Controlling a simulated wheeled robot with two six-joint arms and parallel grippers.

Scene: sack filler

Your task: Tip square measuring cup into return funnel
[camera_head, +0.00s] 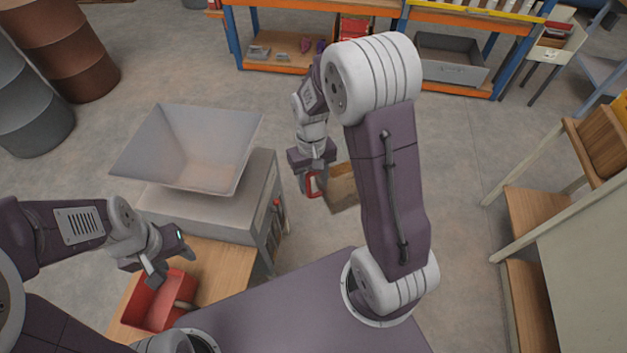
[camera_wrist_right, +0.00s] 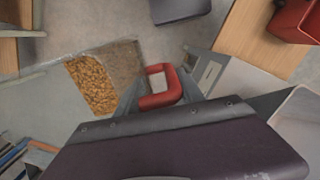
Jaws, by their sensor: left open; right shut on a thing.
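The square measuring cup (camera_head: 342,188) hangs over open floor to the right of the funnel in the head view. My right gripper (camera_head: 314,180) is shut on its red handle (camera_wrist_right: 165,92). In the right wrist view the cup (camera_wrist_right: 128,62) holds golden-brown pellets (camera_wrist_right: 92,86). The wide grey funnel (camera_head: 150,146) sits on top of the grey machine, apart from the cup. My left gripper (camera_head: 166,265) is open and empty, just above a red bin (camera_head: 150,308).
The grey machine body (camera_head: 262,215) stands beside a wooden bench top (camera_head: 222,268). Shelving with a grey crate (camera_head: 450,62) is at the back, drums (camera_head: 70,50) at back left, and wooden shelves (camera_head: 535,215) on the right. Floor between is clear.

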